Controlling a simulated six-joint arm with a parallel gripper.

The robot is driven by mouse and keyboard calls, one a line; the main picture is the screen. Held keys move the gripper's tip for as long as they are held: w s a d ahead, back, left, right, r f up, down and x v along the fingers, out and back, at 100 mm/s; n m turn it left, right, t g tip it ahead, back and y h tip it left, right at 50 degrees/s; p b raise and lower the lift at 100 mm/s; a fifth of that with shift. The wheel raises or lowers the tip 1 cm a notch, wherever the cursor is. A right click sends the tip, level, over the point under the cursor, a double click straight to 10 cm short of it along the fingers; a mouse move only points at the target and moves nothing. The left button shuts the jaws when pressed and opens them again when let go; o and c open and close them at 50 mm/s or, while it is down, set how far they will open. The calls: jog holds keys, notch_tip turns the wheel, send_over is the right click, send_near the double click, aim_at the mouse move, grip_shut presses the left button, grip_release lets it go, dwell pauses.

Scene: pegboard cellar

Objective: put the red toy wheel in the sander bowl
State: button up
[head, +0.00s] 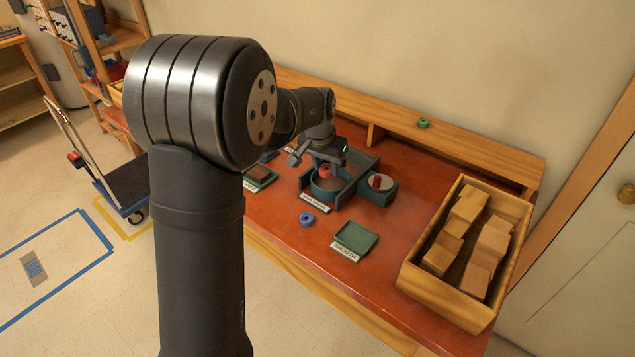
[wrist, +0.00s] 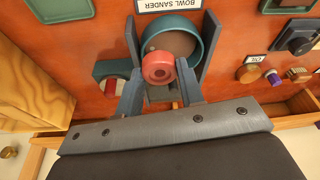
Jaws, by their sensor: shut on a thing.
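The red toy wheel (wrist: 158,68) is held between the two fingers of my gripper (wrist: 160,80). In the head view the red wheel (head: 326,169) shows under my gripper (head: 325,162), above the sander bowl (head: 322,190). In the wrist view the round teal bowl (wrist: 190,27) lies beyond the wheel, which overlaps its near part. The wheel seems to be above the bowl's floor; its exact height is unclear. The bowl stands between grey-blue walls, with a "BOWL SANDER" label (wrist: 168,4) beside it.
A blue ring-like wheel (head: 307,219) lies in front of the sander, near a green tray (head: 355,237). A green wheel (head: 423,123) sits on the back ledge. A wooden box (head: 411,271) of blocks stands at right. Several small coloured pieces (wrist: 271,76) are right in the wrist view.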

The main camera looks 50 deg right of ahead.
send_over(331, 184)
jog(key=a, duration=0.1)
jog(key=shift+s+f, duration=0.1)
jog(key=shift+f, duration=2.75)
jog(key=shift+f, duration=1.95)
dwell(0.6)
jog(key=o, duration=1)
jog(key=shift+o, duration=0.5)
jog(key=o, duration=0.3)
